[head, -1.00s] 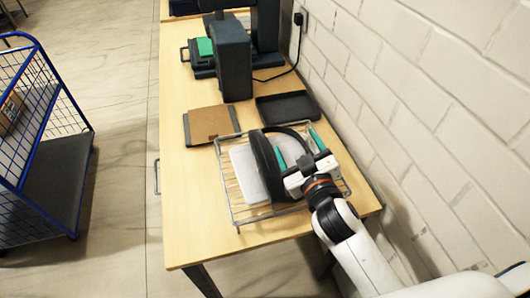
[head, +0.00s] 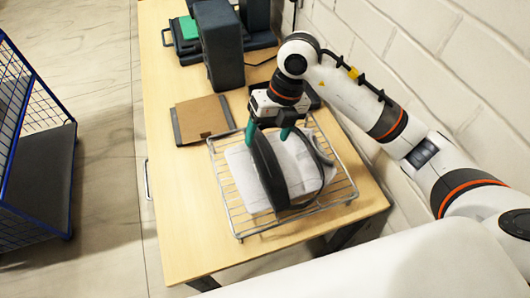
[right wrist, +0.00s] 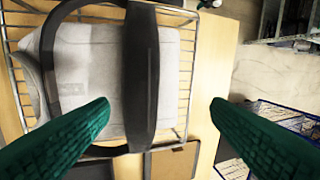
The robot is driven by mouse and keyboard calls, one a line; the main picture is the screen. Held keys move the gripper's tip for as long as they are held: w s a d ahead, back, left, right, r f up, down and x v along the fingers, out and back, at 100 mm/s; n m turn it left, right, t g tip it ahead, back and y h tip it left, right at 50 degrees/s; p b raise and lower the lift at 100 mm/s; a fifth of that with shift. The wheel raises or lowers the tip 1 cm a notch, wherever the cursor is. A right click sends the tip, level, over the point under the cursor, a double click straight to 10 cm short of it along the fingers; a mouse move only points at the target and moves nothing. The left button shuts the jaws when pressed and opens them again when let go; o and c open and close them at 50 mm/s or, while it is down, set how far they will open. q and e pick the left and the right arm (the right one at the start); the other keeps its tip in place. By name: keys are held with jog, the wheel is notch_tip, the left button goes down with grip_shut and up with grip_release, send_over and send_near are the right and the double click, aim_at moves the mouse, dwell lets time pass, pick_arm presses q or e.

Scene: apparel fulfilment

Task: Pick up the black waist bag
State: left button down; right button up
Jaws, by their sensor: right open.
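The black waist bag (head: 268,172) stands on edge on a pale grey folded garment (head: 241,176), its strap looping to the right. Both rest in a wire basket (head: 238,224) on the wooden table. My right gripper (head: 268,133), with green fingers, is at the bag's far end, pointing down. The right wrist view shows the bag (right wrist: 140,75) running between the two spread fingers (right wrist: 160,105), nearer the left one. The gripper is open; I cannot tell whether a finger touches the bag. My left gripper is not in view.
A brown clipboard-like board (head: 202,118) lies behind the basket. A dark tray is partly hidden behind my right gripper. Dark equipment (head: 219,45) stands at the table's back. A brick wall (head: 440,60) borders the right; a blue cart (head: 35,150) stands left.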

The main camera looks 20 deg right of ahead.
aim_at(268, 154)
jog(key=shift+m+h, duration=0.3)
jog(key=shift+h, duration=0.4)
jog(key=f, duration=0.2)
jog(key=f+p, duration=0.1)
jog(key=f, duration=0.1)
jog(key=d+f+p, duration=0.1)
jog(key=f, duration=0.1)
jog(key=shift+w+d+f, duration=0.1)
jog(key=shift+w, duration=0.15)
jog(key=f+p, duration=0.1)
jog(key=f, duration=0.1)
jog(key=a+f+p, duration=0.1)
jog(key=f, duration=0.1)
jog(key=shift+w+a+f, duration=0.1)
jog(key=shift+a+f, duration=0.1)
jog(key=shift+f, duration=0.4)
jog(key=shift+w, duration=0.1)
jog(key=c, duration=1.3)
